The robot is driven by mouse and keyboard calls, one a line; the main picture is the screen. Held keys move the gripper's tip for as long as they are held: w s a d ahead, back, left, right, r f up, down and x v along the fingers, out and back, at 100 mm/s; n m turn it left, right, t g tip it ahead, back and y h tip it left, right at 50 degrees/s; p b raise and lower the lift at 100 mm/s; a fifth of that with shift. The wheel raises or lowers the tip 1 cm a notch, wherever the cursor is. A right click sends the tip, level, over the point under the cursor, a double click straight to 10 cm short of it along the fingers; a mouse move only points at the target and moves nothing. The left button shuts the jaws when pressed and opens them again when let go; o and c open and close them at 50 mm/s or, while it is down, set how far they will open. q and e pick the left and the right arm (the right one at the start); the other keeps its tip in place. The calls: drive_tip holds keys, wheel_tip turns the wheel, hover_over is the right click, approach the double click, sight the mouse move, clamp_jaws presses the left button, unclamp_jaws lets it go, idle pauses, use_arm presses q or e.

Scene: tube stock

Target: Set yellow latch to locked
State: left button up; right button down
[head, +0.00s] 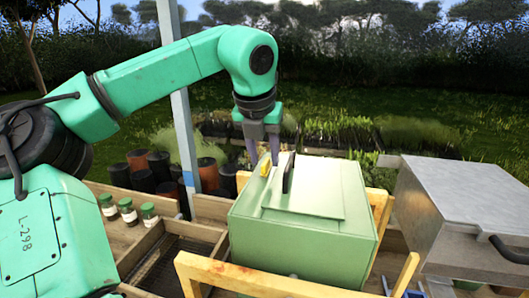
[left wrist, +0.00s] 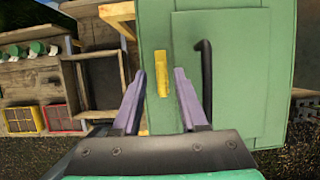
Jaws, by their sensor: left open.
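The yellow latch (head: 265,167) is a short bar on the top face of a green box (head: 330,240), near its left far edge. In the left wrist view the yellow latch (left wrist: 161,73) lies lengthwise, slightly tilted, on the green surface. My left gripper (head: 263,160) points down over the latch. In the left wrist view its two purple fingers (left wrist: 160,75) are apart, with the latch between their tips and a gap on each side. A black handle (head: 288,173) stands just right of the latch. My right gripper is not in view.
A grey metal box (head: 465,215) with a dark handle stands at the right. A wooden frame (head: 250,280) surrounds the green box. Jars (head: 128,211) with green lids and several dark pots (head: 142,180) stand at the left, beside wooden trays.

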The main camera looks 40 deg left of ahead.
use_arm(q)
drive_tip(key=shift+f, duration=0.3)
drive_tip(key=shift+s+d+r, duration=0.1)
drive_tip(key=shift+s+d, duration=0.15)
drive_tip(key=shift+d, duration=0.05)
drive_tip(key=shift+c, duration=0.6)
clamp_jaws()
